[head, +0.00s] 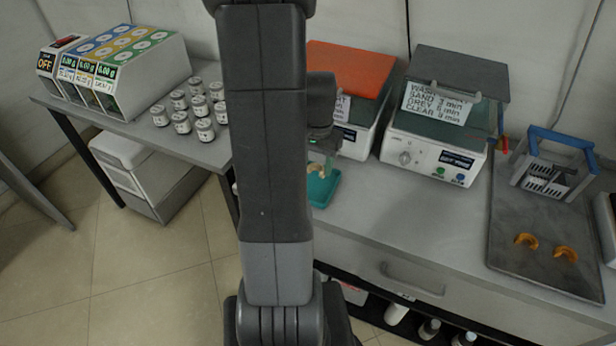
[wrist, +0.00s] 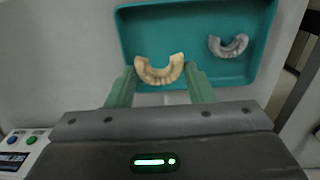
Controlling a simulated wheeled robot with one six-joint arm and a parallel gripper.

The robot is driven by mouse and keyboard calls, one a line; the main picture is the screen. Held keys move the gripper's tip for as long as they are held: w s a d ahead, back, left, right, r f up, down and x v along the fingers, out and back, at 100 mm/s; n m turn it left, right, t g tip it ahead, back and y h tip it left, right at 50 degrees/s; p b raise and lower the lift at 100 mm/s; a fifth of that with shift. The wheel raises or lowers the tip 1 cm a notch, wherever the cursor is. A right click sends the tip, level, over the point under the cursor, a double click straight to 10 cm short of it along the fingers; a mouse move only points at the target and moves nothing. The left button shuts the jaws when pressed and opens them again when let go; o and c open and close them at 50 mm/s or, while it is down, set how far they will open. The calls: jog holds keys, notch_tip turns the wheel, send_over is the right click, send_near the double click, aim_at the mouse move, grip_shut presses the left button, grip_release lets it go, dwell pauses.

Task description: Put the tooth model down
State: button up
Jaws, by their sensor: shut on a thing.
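My gripper (wrist: 160,72) has its green fingers shut on a tan, horseshoe-shaped tooth model (wrist: 146,72). In the wrist view the model overlaps the near rim of a teal tray (wrist: 128,30). A grey tooth model (wrist: 229,47) lies inside that tray, to the right. In the head view my gripper (head: 319,158) points down with the tan model (head: 316,168) at its tips, over the teal tray (head: 326,190) on the bench. My arm hides part of the tray there. I cannot tell whether the tan model touches the tray.
A white machine with a handwritten card (head: 432,150) and an orange-lidded machine (head: 352,68) stand behind. A dark tray (head: 510,240) at right holds two orange arch pieces (head: 526,240) and a blue-handled rack (head: 545,175). Several jars (head: 182,122) stand left.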

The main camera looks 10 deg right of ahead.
aim_at(316, 186)
jog(key=shift+f, duration=2.65)
jog(key=shift+f, duration=0.2)
jog(key=o, duration=0.7)
jog(key=shift+c, duration=0.2)
jog(key=shift+r, duration=0.15)
notch_tip(316, 186, up, 12)
jog(key=shift+p, duration=0.3)
